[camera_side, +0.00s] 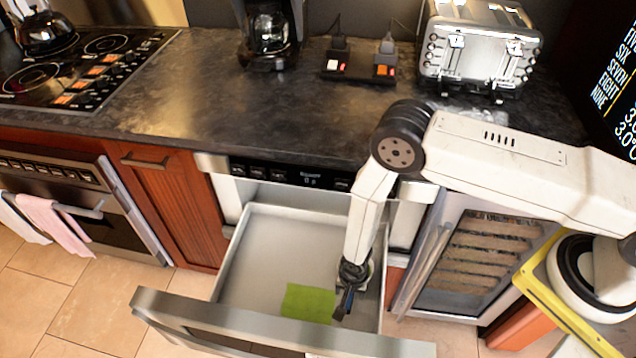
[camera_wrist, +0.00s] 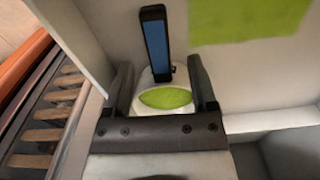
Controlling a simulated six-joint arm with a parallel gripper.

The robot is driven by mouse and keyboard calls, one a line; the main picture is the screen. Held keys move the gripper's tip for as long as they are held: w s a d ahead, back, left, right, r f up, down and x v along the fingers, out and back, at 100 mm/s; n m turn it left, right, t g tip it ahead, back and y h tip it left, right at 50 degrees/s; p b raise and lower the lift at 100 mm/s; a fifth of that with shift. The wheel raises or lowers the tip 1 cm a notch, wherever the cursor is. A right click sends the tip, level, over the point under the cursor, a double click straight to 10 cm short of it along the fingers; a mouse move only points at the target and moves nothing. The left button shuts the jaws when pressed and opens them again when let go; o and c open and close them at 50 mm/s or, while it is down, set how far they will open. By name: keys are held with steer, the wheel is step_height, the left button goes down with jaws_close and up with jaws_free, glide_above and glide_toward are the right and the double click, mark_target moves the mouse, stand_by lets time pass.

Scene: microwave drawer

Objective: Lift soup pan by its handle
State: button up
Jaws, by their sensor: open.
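The soup pan appears to be the small white body with a green oval top (camera_wrist: 166,97) in the wrist view. Its upright dark handle with a blue face (camera_wrist: 155,42) rises from the body's far edge. My gripper (camera_wrist: 160,68) is open, with one finger on each side of the pan and the lower end of the handle. I cannot tell whether a finger touches it. In the side view my gripper (camera_side: 346,298) points down inside the open drawer (camera_side: 263,240), at its right side. The pan is not clearly made out there.
A green square (camera_side: 308,303) lies on the drawer floor left of my gripper. The drawer front (camera_side: 250,330) and side walls surround it. A glass-door cooler with shelves (camera_side: 480,260) stands to the right. The counter (camera_side: 230,105) above holds a toaster (camera_side: 475,45) and coffee maker (camera_side: 270,30).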

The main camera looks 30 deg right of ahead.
mark_target(350, 294)
steer(key=shift+d+f, duration=0.1)
steer(key=shift+f, duration=2.3)
steer(key=shift+w, duration=0.1)
jaws_close()
